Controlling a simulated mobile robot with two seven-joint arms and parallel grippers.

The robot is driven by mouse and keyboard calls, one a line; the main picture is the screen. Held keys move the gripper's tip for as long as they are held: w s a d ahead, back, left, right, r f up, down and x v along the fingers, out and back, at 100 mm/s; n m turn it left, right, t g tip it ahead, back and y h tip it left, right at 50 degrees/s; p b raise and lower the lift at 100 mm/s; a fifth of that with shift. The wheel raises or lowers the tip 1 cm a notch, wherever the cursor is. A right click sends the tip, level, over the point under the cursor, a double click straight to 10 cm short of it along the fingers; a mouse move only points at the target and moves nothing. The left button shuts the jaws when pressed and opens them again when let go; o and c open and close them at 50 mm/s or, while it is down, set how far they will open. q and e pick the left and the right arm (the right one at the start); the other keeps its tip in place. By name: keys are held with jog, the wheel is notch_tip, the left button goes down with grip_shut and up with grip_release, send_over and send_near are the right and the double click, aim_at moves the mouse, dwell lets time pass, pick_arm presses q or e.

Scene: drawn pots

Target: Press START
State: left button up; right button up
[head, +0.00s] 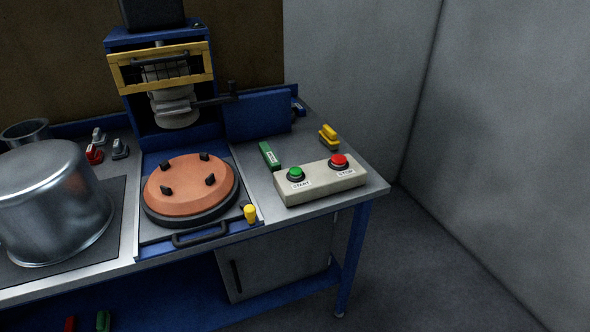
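The green START button (296,174) sits on the left part of a pale control box (318,184). The box lies near the front right corner of the workbench. A red STOP button (339,161) is on the same box, to the right. Both have dark collars, with labels in front of them. Neither of my grippers is in view, and nothing covers the box.
Left of the box, a copper-coloured disc (190,187) with black knobs sits on a dark round base before a blue press (160,75). A yellow knob (250,213) stands near the front edge. A large metal pot (50,205) is at left.

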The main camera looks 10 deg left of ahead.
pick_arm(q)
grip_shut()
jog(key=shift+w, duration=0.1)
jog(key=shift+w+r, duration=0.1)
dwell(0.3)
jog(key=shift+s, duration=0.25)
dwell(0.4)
